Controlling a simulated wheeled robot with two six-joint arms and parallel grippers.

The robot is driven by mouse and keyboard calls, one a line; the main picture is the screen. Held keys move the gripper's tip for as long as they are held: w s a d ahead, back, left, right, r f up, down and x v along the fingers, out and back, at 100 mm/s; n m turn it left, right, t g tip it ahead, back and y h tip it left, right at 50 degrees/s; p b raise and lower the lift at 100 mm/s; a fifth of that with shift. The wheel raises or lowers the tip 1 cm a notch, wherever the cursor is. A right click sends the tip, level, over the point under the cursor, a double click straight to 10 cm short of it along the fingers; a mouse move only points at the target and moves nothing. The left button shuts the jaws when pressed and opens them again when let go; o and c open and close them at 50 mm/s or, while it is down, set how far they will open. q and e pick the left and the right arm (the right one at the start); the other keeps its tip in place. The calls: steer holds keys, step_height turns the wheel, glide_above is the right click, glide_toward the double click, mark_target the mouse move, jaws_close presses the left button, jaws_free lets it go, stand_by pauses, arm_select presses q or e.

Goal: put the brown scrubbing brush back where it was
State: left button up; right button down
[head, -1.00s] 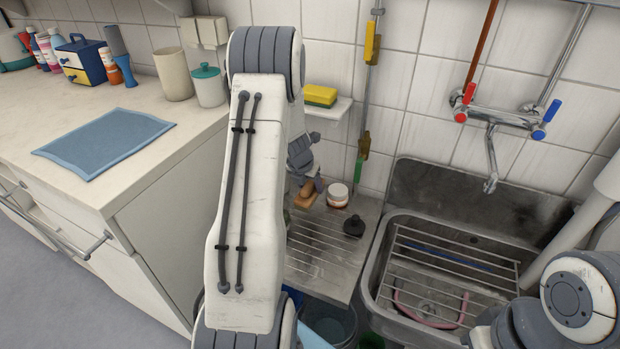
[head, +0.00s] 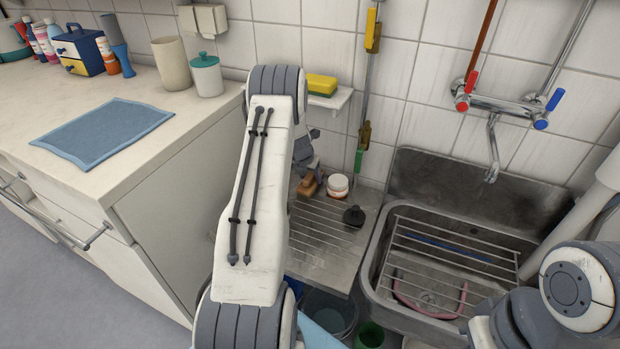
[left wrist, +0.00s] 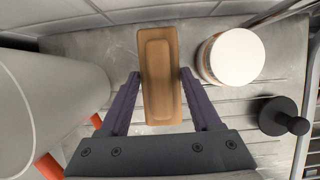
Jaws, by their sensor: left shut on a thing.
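The brown scrubbing brush (head: 308,187) is at the back left of the metal drainboard (head: 322,245), beside a white jar. In the left wrist view the brush (left wrist: 160,70) is a plain wooden block with a raised middle, lying between the purple fingers of my left gripper (left wrist: 161,78). The gripper is shut on its sides. I cannot tell whether the brush touches the drainboard. In the head view my left arm hides part of the drainboard's left side, and the gripper (head: 309,177) is small. My right gripper does not show; only arm links are at the lower right.
A white jar (left wrist: 232,57) stands close right of the brush, with a black plunger-like stopper (left wrist: 278,116) further right. A large pale rounded object (left wrist: 55,105) is close on the left. The sink (head: 440,262) with its rack lies right. A sponge (head: 321,84) sits on a shelf above.

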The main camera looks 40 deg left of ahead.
arm_select(q)
steer(key=o, duration=1.2)
steer(key=p+v, duration=0.1)
steer(key=v, duration=0.6)
steer(key=shift+s+r+p, duration=0.15)
steer(key=shift+r+p, duration=0.15)
steer(key=shift+r, duration=0.05)
